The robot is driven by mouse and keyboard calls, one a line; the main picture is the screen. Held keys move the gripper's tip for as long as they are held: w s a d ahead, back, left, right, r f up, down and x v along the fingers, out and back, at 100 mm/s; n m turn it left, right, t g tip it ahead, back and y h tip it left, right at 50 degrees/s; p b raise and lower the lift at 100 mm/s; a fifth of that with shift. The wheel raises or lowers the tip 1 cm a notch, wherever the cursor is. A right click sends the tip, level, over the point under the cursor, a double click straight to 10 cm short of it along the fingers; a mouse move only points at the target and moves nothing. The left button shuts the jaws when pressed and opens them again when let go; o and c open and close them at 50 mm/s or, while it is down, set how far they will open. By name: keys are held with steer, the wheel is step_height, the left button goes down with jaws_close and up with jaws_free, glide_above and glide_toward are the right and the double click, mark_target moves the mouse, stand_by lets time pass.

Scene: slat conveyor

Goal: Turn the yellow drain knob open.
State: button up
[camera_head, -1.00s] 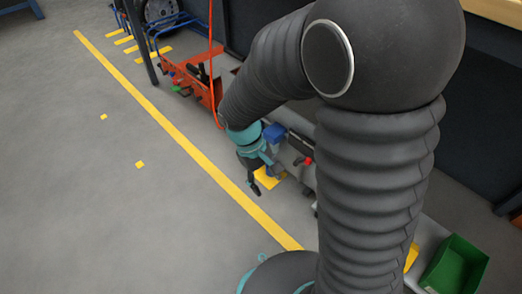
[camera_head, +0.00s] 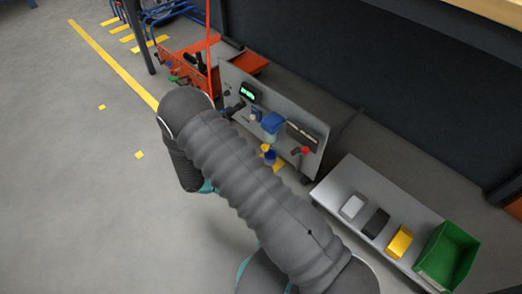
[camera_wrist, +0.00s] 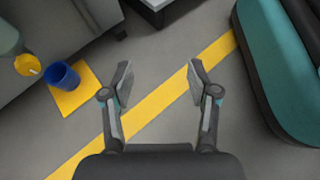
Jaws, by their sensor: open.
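The yellow drain knob (camera_head: 265,148) sits low on the front of the grey panel (camera_head: 240,78), just above a blue cup (camera_head: 270,158). In the wrist view the knob (camera_wrist: 28,65) is at the far left edge, on a pale grey-green fitting, with the blue cup (camera_wrist: 62,75) beside it. The cup stands on a yellow floor square (camera_wrist: 78,98). My gripper (camera_wrist: 159,78) is open and empty over bare floor, well to the right of the knob and cup. In the head view my arm hides it.
The panel also carries a green display (camera_head: 247,92), a blue box (camera_head: 272,122) and a red knob (camera_head: 305,151). A low bench (camera_head: 335,190) at the right holds small blocks and a green bin (camera_head: 447,257).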

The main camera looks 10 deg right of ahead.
steer(key=w+a+f+n+t+h, duration=0.1)
steer(key=w+f+n+t, duration=0.1)
steer(key=f+n+t, duration=0.15)
steer(key=w+f+n+t+h, duration=0.1)
steer(key=w+f+n+t, duration=0.15)
steer(key=f, duration=0.25)
steer(key=n+t, duration=0.4)
steer(key=t, duration=0.1)
glide_toward(263, 149)
steer(key=x, duration=0.8)
steer(key=shift+w+d+p, duration=0.2)
steer(key=shift+d+p, duration=0.15)
steer(key=shift+p, duration=0.05)
jaws_close()
